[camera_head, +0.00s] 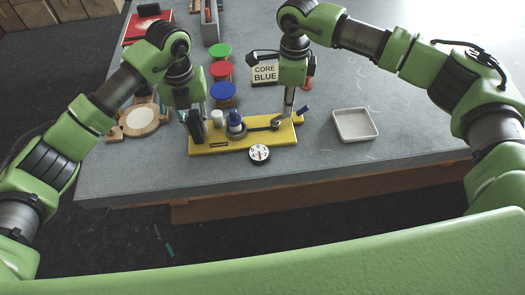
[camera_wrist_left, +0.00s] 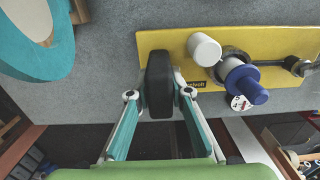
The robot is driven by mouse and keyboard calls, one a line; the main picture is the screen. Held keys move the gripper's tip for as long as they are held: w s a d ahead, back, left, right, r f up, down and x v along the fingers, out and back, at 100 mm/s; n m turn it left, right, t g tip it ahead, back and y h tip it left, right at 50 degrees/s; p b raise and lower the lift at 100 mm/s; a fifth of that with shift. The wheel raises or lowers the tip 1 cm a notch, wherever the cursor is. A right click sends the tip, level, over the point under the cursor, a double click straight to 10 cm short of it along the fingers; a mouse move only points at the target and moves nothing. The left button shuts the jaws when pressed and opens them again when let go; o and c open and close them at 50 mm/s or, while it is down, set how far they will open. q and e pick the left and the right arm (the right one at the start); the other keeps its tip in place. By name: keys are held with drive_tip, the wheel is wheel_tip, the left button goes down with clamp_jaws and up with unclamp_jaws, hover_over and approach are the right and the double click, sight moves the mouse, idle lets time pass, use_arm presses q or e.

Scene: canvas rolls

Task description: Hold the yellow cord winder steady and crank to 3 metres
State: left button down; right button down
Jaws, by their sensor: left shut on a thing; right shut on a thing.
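The yellow cord winder (camera_head: 215,146) lies near the table's front edge; its yellow base also shows in the left wrist view (camera_wrist_left: 160,40). A white cylinder (camera_head: 218,117) and a blue-and-white spool (camera_head: 235,121) stand on it. A dark crank arm (camera_head: 262,127) reaches right from the spool. A round dial (camera_head: 259,154) with a white face sits at the front edge; I cannot read it. My left gripper (camera_head: 195,125) is shut on the black grip (camera_wrist_left: 160,82) at the winder's left end. My right gripper (camera_head: 287,115) is shut at the crank's outer end, its handle mostly hidden.
A card reading "CORE BLUE" (camera_head: 265,73) stands behind the winder. Green (camera_head: 220,50), red (camera_head: 221,69) and blue (camera_head: 223,91) discs stand behind it. An empty pale tray (camera_head: 355,125) lies to the right. A wooden piece with a round pale disc (camera_head: 138,120) is left.

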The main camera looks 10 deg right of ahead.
drive_tip(key=c, duration=1.8)
unclamp_jaws()
drive_tip(key=shift+c, duration=0.2)
drive_tip(key=shift+r, duration=0.1)
wheel_tip(320, 180, up, 12)
